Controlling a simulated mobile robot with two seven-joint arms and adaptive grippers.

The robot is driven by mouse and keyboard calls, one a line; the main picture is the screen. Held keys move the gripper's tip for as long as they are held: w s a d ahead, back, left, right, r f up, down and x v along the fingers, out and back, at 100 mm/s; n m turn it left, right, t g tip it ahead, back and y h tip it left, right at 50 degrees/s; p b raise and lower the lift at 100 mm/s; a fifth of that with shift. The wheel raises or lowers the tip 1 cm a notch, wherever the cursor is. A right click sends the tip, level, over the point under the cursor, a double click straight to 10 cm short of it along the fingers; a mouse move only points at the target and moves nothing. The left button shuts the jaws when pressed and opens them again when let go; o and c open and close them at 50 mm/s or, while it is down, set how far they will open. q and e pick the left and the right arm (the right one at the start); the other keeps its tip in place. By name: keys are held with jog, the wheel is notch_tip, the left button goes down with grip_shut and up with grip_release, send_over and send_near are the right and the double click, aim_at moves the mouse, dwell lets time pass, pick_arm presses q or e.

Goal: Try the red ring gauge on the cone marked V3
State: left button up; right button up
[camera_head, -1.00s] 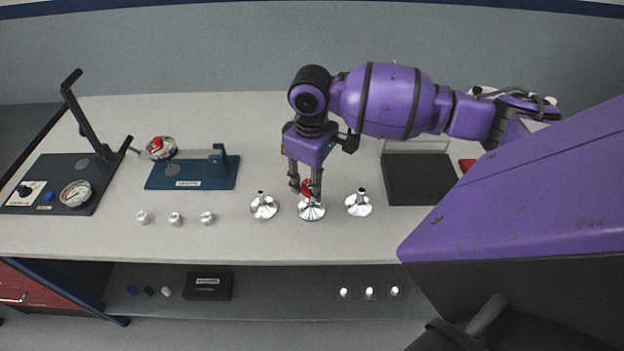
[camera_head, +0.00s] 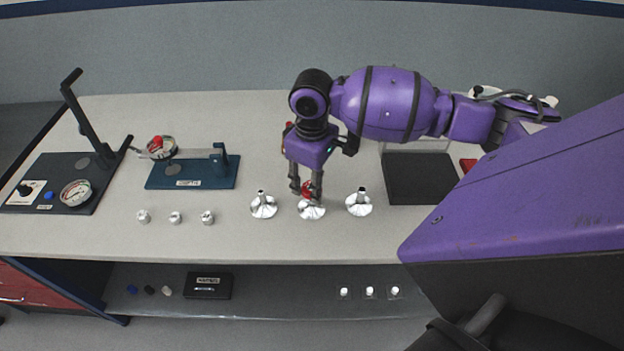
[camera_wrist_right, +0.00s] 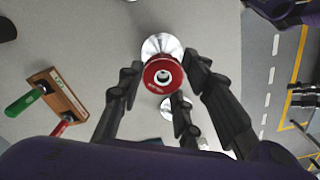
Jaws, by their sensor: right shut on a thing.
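The red ring gauge (camera_head: 307,189) is between the fingers of my right gripper (camera_head: 306,190), which is shut on it. In the right wrist view the red ring (camera_wrist_right: 162,76) shows face-on between the fingertips (camera_wrist_right: 161,78), with a shiny cone (camera_wrist_right: 162,45) behind it. In the head view the ring is at the narrow top of the middle silver cone (camera_head: 312,211). I cannot tell whether it sits around the tip or just above it. A left cone (camera_head: 263,207) and a right cone (camera_head: 358,204) stand beside it. Their markings are too small to read. My left gripper is out of view.
A blue gauge fixture (camera_head: 192,172) and a dark lever press (camera_head: 60,185) stand at left. Several small metal parts, one a cylinder (camera_head: 176,218), line the front edge. A dark mat (camera_head: 420,180) lies at right. A wooden block with handles (camera_wrist_right: 58,92) shows in the wrist view.

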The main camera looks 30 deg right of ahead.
jog(key=shift+f, duration=1.45)
jog(key=shift+r, duration=0.15)
dwell(1.1)
jog(key=shift+r, duration=2.95)
jog(key=shift+r, duration=2.5)
jog(key=shift+a, duration=0.1)
